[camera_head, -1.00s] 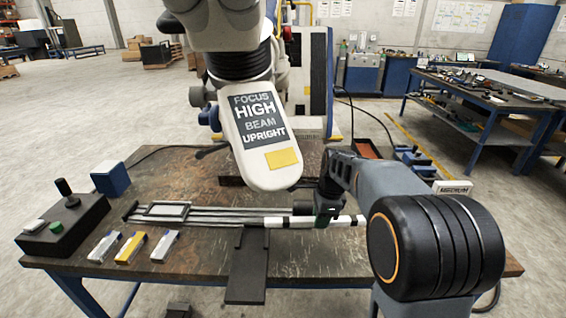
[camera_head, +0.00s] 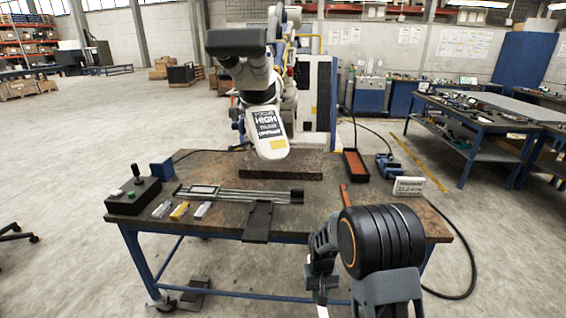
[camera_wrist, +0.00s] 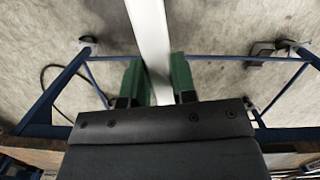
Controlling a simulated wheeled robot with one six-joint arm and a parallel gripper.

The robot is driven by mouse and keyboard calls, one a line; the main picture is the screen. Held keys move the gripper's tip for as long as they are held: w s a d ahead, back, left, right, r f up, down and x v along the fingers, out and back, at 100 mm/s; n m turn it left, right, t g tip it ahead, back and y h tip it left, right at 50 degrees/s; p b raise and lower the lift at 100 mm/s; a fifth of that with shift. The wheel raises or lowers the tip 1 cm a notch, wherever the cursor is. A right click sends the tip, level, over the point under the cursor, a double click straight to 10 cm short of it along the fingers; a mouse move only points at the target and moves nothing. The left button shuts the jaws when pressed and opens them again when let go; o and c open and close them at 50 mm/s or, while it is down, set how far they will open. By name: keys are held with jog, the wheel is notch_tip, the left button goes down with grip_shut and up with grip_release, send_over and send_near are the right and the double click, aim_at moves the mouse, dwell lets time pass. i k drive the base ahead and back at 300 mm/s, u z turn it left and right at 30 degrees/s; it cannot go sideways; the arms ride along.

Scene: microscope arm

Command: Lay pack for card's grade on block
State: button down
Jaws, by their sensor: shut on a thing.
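My gripper (camera_head: 320,292) hangs low in front of the table. In the wrist view its green fingers (camera_wrist: 157,80) are shut on a long white bar (camera_wrist: 150,35), which also shows below the gripper in the head view (camera_head: 322,311). Three small packs lie at the table's front left: a grey-white one (camera_head: 162,210), a yellow one (camera_head: 180,210) and another grey-white one (camera_head: 201,211). A dark label card (camera_head: 267,124) on the white microscope arm (camera_head: 272,146) reads FOCUS HIGH BEAM UPRIGHT. A blue block (camera_head: 162,168) stands at the back left; a dark slab (camera_head: 280,166) lies at the back.
A black control box (camera_head: 133,196) with a lever and green button stands at the table's left. A metal rail frame (camera_head: 240,195) and black plate (camera_head: 257,224) lie mid-table. A white sign (camera_head: 408,186) stands at the right.

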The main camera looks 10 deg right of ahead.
aim_at(283, 162)
jog(key=z, duration=2.35)
jog(key=i, duration=4)
jog(key=u, duration=2.4)
jog(key=i, duration=3.5)
